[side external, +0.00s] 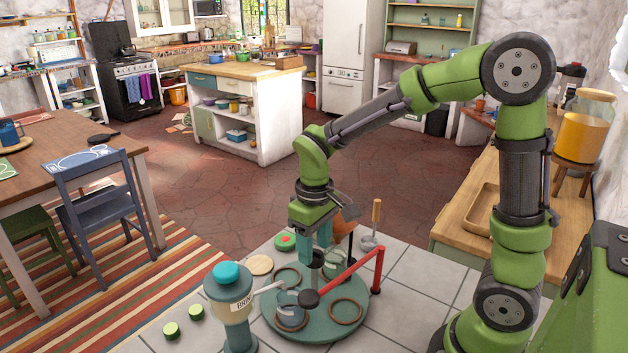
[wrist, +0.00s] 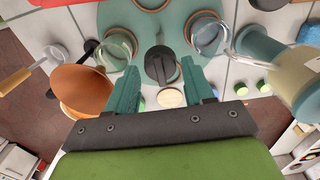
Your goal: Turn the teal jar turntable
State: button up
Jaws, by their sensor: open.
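The teal jar turntable (side external: 318,328) is a round disc on the tiled counter, with brown rings on its top. It also shows at the top of the wrist view (wrist: 172,18). One glass jar (side external: 290,304) stands at its near left and another (side external: 333,262) at its back right; both appear in the wrist view (wrist: 207,35) (wrist: 116,48). A dark round knob (side external: 308,298) shows near its middle and appears in the wrist view (wrist: 160,65) between my fingers.
A red bar (side external: 350,275) on a red post reaches over the turntable from the right. A cream dispenser (side external: 230,292) with a teal lid stands close at the left. Green lids (side external: 171,329) lie on free tiles at left.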

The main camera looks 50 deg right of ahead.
jog(key=shift+f, duration=0.3)
grip_shut()
